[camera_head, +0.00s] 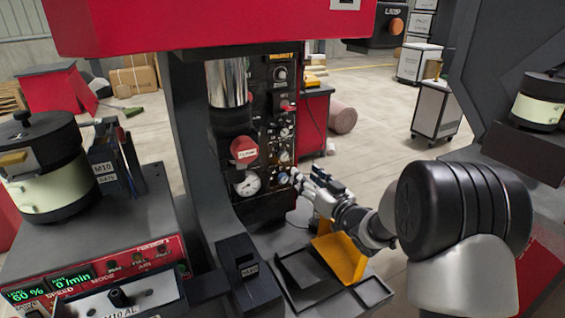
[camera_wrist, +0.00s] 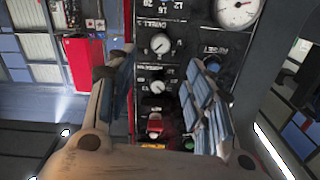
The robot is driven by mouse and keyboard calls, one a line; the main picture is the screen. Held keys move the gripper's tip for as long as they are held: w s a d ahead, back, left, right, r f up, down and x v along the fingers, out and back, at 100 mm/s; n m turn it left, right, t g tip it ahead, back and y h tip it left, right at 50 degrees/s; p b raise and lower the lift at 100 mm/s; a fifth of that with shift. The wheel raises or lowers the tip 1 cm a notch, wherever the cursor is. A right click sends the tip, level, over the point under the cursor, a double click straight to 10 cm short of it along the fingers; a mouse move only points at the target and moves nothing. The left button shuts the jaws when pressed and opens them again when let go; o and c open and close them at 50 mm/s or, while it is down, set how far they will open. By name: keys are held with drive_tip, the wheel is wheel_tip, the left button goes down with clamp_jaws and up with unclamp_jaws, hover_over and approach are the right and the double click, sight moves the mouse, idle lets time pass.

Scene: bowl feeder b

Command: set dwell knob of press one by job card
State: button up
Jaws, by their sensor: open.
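The press control panel (camera_head: 272,110) stands on the right of the press column, with a column of small knobs.
A gauge (camera_head: 247,183) and a red round part (camera_head: 244,149) are beside the knobs. A red button (camera_wrist: 155,122) shows in the wrist view. A black tray and yellow chute (camera_head: 342,258) lie below my arm. An M10 holder (camera_head: 104,168) stands left.

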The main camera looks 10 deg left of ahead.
sight(285, 157)
drive_tip(key=b+x, duration=0.2)
drive_tip(key=x, duration=1)
drive_tip(key=shift+c, duration=0.4)
drive_tip(key=c, duration=1)
drive_tip(key=shift+n, duration=0.4)
drive_tip(key=n+b, duration=0.1)
drive_tip(key=n, duration=0.1)
drive_tip(key=shift+n, duration=2.9)
